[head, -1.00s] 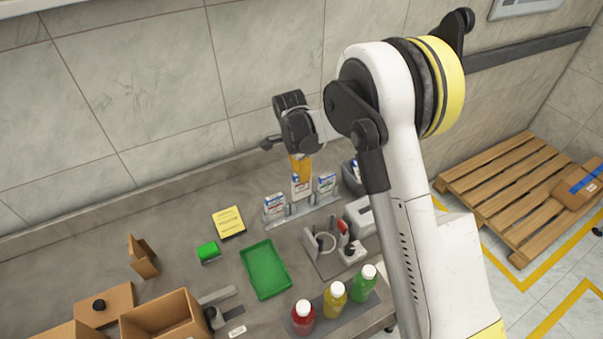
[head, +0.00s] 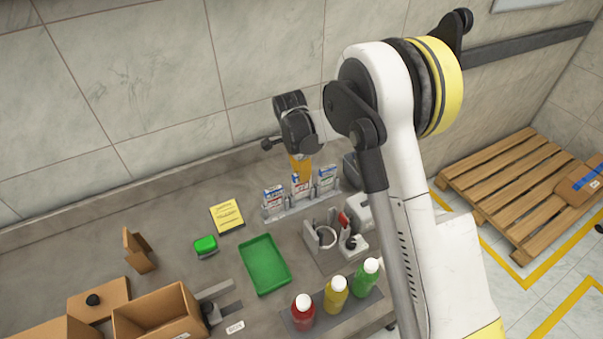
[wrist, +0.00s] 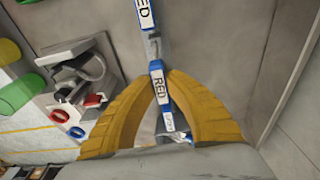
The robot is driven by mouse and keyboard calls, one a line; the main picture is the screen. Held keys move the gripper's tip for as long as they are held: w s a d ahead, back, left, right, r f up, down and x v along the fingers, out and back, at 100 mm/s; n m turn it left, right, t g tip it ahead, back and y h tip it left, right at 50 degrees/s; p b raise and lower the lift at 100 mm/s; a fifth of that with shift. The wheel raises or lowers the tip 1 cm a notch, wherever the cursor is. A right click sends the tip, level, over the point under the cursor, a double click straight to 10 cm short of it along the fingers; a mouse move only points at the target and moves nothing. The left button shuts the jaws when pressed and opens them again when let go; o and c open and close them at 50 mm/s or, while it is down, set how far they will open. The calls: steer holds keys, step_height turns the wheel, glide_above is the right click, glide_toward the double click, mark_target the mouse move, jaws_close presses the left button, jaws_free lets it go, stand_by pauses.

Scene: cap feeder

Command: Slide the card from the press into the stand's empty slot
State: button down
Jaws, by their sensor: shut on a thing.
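My gripper (head: 300,170) has yellow fingers pointing down at the grey stand (head: 291,210) by the back wall. It is shut on the middle card (head: 300,186), which is upright and in line with the cards on both sides. The left card (head: 273,196) and right card (head: 327,176) stand in the stand. I cannot tell whether the middle card is fully seated; its lower edge is hard to make out. I cannot clearly pick out the press.
A grey fixture (head: 320,243) with a ring and a red-handled item stands in front of the stand. A green tray (head: 265,264), yellow pad (head: 227,216) and green block (head: 205,244) lie left. Bottles (head: 335,295) line the front, with cardboard boxes (head: 155,312) front left.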

steer(key=shift+f, duration=0.2)
steer(key=shift+f+b, duration=0.65)
steer(key=shift+f, duration=0.05)
steer(key=c, duration=1.4)
jaws_free()
steer(key=c, duration=0.4)
steer(key=shift+o, duration=0.2)
steer(key=shift+r, duration=0.2)
steer(key=shift+r+p, duration=2.7)
steer(key=shift+r, duration=2.7)
